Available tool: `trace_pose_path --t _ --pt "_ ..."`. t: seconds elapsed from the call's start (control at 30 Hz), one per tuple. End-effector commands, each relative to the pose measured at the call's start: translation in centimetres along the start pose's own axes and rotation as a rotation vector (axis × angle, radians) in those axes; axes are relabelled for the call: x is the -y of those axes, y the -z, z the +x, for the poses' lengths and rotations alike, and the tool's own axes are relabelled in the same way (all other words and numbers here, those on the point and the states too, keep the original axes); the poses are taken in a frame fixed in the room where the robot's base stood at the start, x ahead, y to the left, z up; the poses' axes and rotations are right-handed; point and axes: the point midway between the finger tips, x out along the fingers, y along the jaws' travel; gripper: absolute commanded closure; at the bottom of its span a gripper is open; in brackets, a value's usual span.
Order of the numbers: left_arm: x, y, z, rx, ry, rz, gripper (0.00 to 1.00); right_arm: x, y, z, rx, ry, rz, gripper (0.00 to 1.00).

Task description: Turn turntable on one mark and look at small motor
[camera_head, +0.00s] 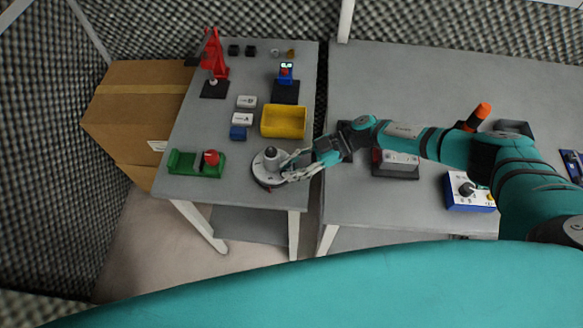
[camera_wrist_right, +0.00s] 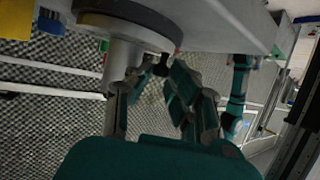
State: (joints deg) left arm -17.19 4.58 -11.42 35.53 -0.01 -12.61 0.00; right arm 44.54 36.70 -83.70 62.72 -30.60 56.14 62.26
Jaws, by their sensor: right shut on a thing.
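The turntable (camera_head: 259,176), a pale round disc on a dark base, stands near the front right corner of the left table. A red mark shows at its front rim. The small motor (camera_head: 270,153), a grey cylinder with a darker top, stands upright on the disc; it shows upside down in the right wrist view (camera_wrist_right: 121,55). My right gripper (camera_head: 293,164) reaches in from the right and is shut at the disc's right side. In the right wrist view a dark knob (camera_wrist_right: 160,67) shows near its fingers. The exact grip contact is hidden. My left gripper is out of view.
A yellow bin (camera_head: 284,122) stands just behind the turntable, and a green fixture (camera_head: 196,165) is to its left. A small screen device (camera_head: 286,80) and a red stand (camera_head: 215,62) are farther back. A gap separates the two tables.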

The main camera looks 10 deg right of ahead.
Motion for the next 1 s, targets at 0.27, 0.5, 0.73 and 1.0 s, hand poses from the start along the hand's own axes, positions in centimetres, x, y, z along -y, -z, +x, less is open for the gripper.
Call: trace_pose_path --t 0.27,0.5,0.73,1.0 --pt "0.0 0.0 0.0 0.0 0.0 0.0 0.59 0.1 -0.1 0.1 0.002 0.001 0.001 1.0" --pt "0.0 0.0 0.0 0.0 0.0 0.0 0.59 0.1 -0.1 0.1 0.001 0.0 0.001 0.73" --pt "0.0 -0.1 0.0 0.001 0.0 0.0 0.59 -0.1 0.8 -0.4 0.001 -0.001 -0.001 0.73" --pt "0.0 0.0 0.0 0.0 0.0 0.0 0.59 0.0 5.5 -2.3 0.001 0.0 -0.004 0.73"
